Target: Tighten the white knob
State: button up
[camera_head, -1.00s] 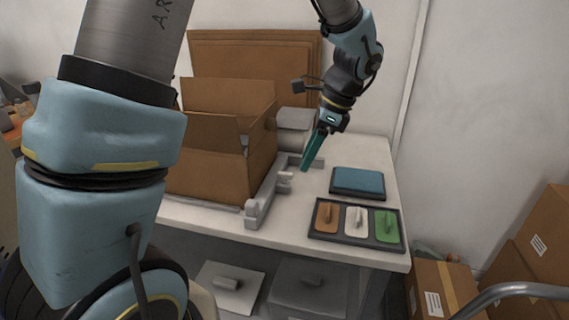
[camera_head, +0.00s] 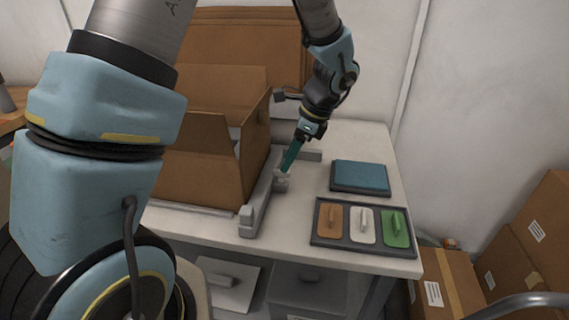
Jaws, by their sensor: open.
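A small whitish knob-like part (camera_head: 281,182) sits on the right side of the long grey fixture (camera_head: 259,207) on the table; I cannot tell its exact shape. My gripper (camera_head: 287,169) has teal fingers pointing down and left. Its fingertips are right at this part, partly covering it; I cannot tell whether they touch it. The gripper is open, with nothing visible held. A white piece with a raised grip (camera_head: 362,224) lies in the middle compartment of the dark tray (camera_head: 317,241), between an orange piece (camera_head: 329,219) and a green piece (camera_head: 395,226).
An open cardboard box (camera_head: 205,172) stands left of the fixture. A blue flat block (camera_head: 360,176) lies behind the tray. A grey bar (camera_head: 308,156) lies behind the gripper. The white table (camera_head: 306,200) is bare between fixture and tray. Cardboard boxes (camera_head: 452,283) stand on the right.

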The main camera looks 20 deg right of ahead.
aim_at(276, 172)
jog(key=shift+x, duration=1.65)
grip_shut()
